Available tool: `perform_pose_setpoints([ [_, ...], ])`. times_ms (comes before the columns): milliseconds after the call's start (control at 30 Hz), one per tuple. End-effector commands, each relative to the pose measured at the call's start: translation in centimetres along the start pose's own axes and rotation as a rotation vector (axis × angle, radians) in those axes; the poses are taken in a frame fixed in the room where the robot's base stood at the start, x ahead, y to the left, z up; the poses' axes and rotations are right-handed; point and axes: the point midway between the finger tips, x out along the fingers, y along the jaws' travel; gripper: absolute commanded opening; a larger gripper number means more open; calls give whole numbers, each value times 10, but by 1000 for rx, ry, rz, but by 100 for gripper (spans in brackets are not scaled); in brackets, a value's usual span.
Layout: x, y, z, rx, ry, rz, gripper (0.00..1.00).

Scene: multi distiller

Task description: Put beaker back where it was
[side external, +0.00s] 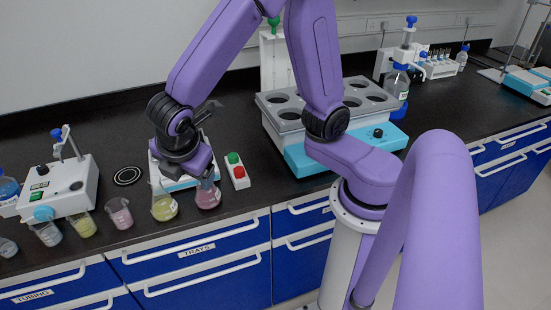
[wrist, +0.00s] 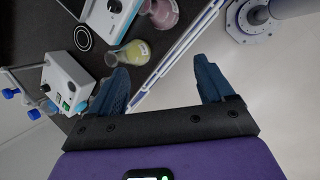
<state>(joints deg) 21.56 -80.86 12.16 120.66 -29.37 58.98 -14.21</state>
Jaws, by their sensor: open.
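Several beakers stand in a row near the bench's front edge. In the side view, a yellow beaker (side external: 163,208) and a red-pink beaker (side external: 208,198) stand nearest my gripper (side external: 208,183); a paler pink beaker (side external: 118,214) and another yellow beaker (side external: 83,227) are further left. I cannot tell which one the task means. In the wrist view, my gripper (wrist: 162,66) is open and empty, its blue fingers wide apart over the bench's front edge. A yellow beaker (wrist: 130,53) lies just beyond the left finger, and a pink beaker (wrist: 160,12) is further up, apart from the fingers.
A white stirrer-like device (side external: 163,182) stands behind the beakers, partly hidden by my arm. A red-green button box (side external: 236,171) is right of it. A white instrument (side external: 65,190) stands left. A grey rack (side external: 277,107) is behind. A ringed black disc (side external: 127,176) lies on bare bench.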

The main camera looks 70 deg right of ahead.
Motion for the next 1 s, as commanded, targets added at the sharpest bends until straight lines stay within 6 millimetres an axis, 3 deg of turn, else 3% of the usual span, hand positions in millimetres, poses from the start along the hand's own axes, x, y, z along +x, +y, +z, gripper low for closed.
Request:
perform_pose_setpoints([
  [33, -6, -20, 18, 65, 45, -37, 81],
  [200, -20, -89, 59, 271, 172, -183, 81],
  [400, -30, -149, 89, 440, 266, -320, 81],
  [600, -33, -169, 97, 498, 295, -371, 81],
  [1000, -33, -169, 97, 497, 294, -372, 81],
])
